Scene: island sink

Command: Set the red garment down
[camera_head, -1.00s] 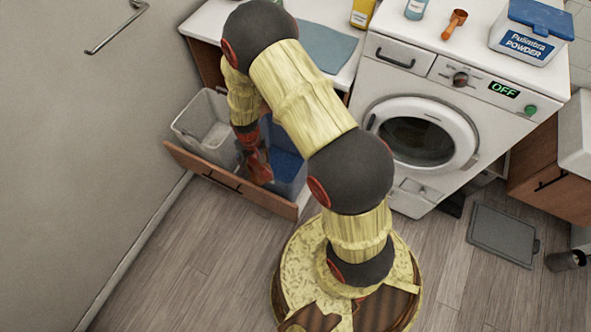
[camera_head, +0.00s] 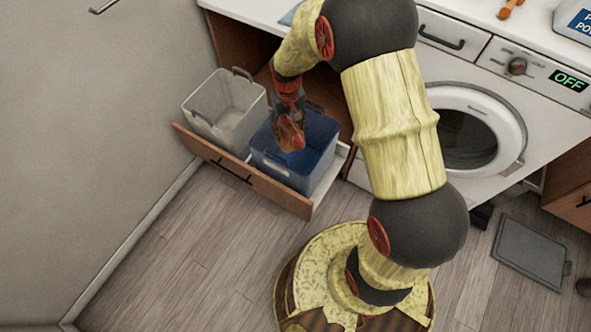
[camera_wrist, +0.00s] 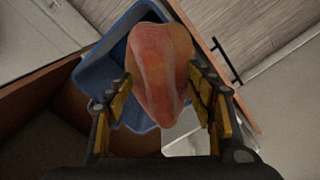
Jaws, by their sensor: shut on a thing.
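The red garment (camera_wrist: 160,70) is a faded red-orange cloth between the two fingers of my gripper (camera_wrist: 166,98) in the wrist view. My gripper is shut on it. In the head view the garment (camera_head: 289,134) hangs from my gripper (camera_head: 288,112) over the blue bin (camera_head: 316,175). The blue bin also shows behind the garment in the wrist view (camera_wrist: 88,72). I cannot tell whether the garment's lower end is inside the bin's rim or above it. Part of the bin's inside is hidden by the gripper and cloth.
A pale grey bin (camera_head: 212,138) stands left of the blue bin in the same pulled-out wooden drawer (camera_head: 240,176). The washing machine (camera_head: 500,110) is to the right, reading OFF. A countertop edge lies behind. A grey flat scale-like object (camera_head: 532,255) lies on the floor.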

